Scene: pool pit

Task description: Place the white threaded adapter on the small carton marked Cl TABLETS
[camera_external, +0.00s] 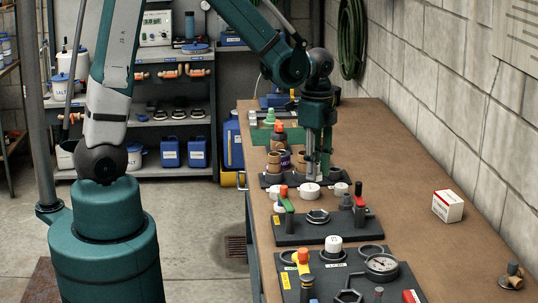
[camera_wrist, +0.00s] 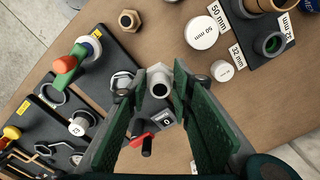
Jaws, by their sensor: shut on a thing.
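My gripper (camera_external: 318,165) points down above the back part of the bench. In the wrist view my gripper (camera_wrist: 160,95) has its two green fingers closed around a pale hex-ended fitting with a round hole, the white threaded adapter (camera_wrist: 158,80). In the external view the fingers mostly hide the adapter. The small carton (camera_external: 447,206), white with a red band, lies on the bench at the right, near the block wall. Its lettering is too small to read. My gripper is well to the left of and behind the carton. I cannot make out the carton in the wrist view.
Dark boards with fittings, caps and coloured valves line the bench's left side. A white cap (camera_external: 310,190) stands just below my gripper, and a red-handled valve (camera_external: 360,200) stands between it and the carton. The brown bench top (camera_external: 410,165) is clear behind the carton.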

